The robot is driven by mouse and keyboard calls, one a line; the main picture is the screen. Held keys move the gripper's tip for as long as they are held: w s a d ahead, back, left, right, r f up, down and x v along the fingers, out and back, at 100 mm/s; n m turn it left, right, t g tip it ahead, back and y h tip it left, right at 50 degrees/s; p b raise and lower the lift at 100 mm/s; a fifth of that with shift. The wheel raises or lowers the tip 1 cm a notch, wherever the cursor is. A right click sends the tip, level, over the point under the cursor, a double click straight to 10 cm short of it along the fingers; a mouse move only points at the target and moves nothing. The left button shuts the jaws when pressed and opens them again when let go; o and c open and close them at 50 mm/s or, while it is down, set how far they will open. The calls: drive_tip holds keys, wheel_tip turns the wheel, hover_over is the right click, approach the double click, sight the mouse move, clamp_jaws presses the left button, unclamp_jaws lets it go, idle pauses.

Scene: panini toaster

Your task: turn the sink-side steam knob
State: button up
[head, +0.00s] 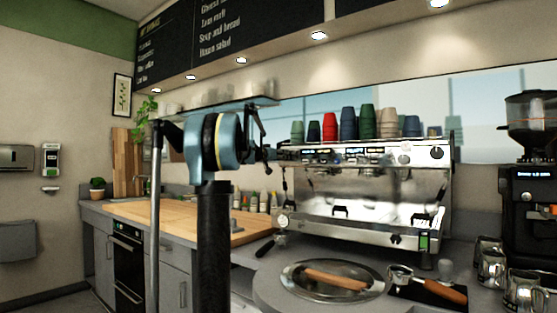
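The espresso machine (362,190) is a wide silver body on the counter, right of centre in the head view. A dark round steam knob (437,152) shows at its upper right corner. The sink side is to the left, where a tap (143,186) shows. The steam knob on that side, near the machine's upper left corner, is not clear to make out. My gripper (264,145) is the dark part at the end of my blue-jointed arm, raised just left of that corner. I cannot tell whether it touches the machine or how its fingers stand.
Coloured cups (367,122) stand on top of the machine. A round tray (333,281) with a wooden-handled item, a portafilter (430,284), steel jugs (522,290) and a grinder (531,190) occupy the front right. The wooden worktop (190,218) is mostly clear. Bottles stand behind my arm.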

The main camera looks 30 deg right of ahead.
drive_tip(key=shift+w+n, duration=0.1)
drive_tip(key=shift+n, duration=0.4)
drive_tip(key=o, duration=1.1)
drive_tip(key=shift+c, duration=0.2)
drive_tip(key=shift+a, duration=0.1)
drive_tip(key=v, duration=1.2)
